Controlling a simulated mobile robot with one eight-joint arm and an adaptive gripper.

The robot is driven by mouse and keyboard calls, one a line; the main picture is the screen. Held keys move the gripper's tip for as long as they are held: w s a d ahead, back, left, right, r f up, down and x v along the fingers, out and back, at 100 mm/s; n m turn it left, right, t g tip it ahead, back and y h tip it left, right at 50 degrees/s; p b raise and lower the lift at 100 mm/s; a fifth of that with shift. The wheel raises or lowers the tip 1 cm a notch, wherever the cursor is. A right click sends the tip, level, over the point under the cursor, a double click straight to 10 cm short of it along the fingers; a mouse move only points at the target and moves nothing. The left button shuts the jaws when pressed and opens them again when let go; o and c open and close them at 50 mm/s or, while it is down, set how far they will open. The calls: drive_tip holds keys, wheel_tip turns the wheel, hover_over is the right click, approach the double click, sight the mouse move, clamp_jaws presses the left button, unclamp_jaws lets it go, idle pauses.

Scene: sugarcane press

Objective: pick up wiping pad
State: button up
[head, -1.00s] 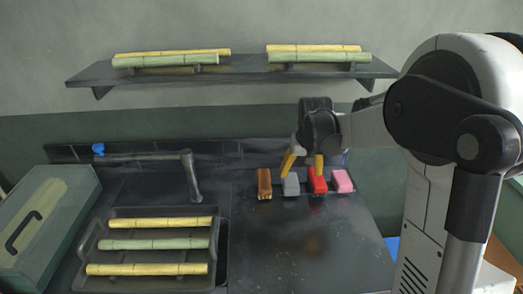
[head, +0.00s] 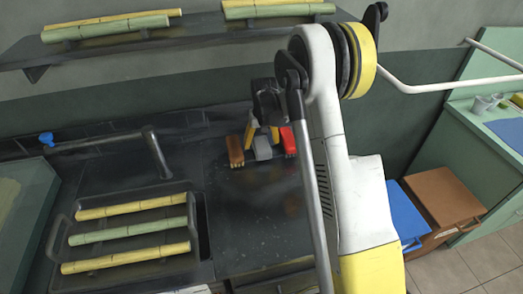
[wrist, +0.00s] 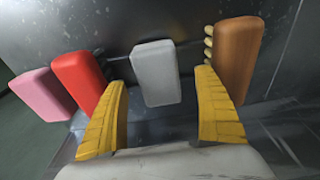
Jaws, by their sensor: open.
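A plain light grey block (wrist: 155,72), which looks like the wiping pad, lies on the dark counter in the middle of a row; it also shows in the head view (head: 263,149). My gripper (wrist: 160,80) is open, with one yellow finger on each side of the grey block and visible gaps to it. In the head view my gripper (head: 263,134) points down over the block. I cannot tell how low the fingertips are beside it.
A red brush (wrist: 79,82) and a brown brush (wrist: 239,58), both with bristles, flank the grey block closely. A pink block (wrist: 42,93) lies beyond the red brush. A rack (head: 72,262) holding cane stalks stands left; a shelf (head: 200,34) hangs above.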

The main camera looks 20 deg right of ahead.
sight(262, 144)
drive_tip(key=f, duration=0.2)
drive_tip(key=f+b, duration=0.1)
drive_tip(key=shift+w+d+f, duration=0.2)
drive_tip(key=shift+w+f, duration=0.15)
drive_tip(key=shift+f, duration=0.05)
drive_tip(key=shift+r, duration=0.1)
drive_tip(key=c, duration=1.3)
drive_tip(key=shift+o, duration=0.2)
drive_tip(key=shift+r, duration=0.45)
drive_tip(key=r, duration=0.1)
drive_tip(key=r+p, duration=0.2)
drive_tip(key=r, duration=0.1)
drive_tip(key=shift+s+d, duration=0.15)
drive_tip(key=shift+d, duration=0.1)
drive_tip(key=s+d+r+p, duration=0.1)
drive_tip(key=s+d+r, duration=0.1)
drive_tip(key=d, duration=0.1)
drive_tip(key=s+d+r+p, duration=0.1)
drive_tip(key=s+d+r, duration=0.1)
drive_tip(key=d, duration=0.1)
drive_tip(key=s+d+r+p, duration=0.1)
drive_tip(key=s+d+r, duration=0.1)
drive_tip(key=d, duration=0.1)
drive_tip(key=shift+s+r, duration=0.1)
drive_tip(key=shift+s, duration=0.25)
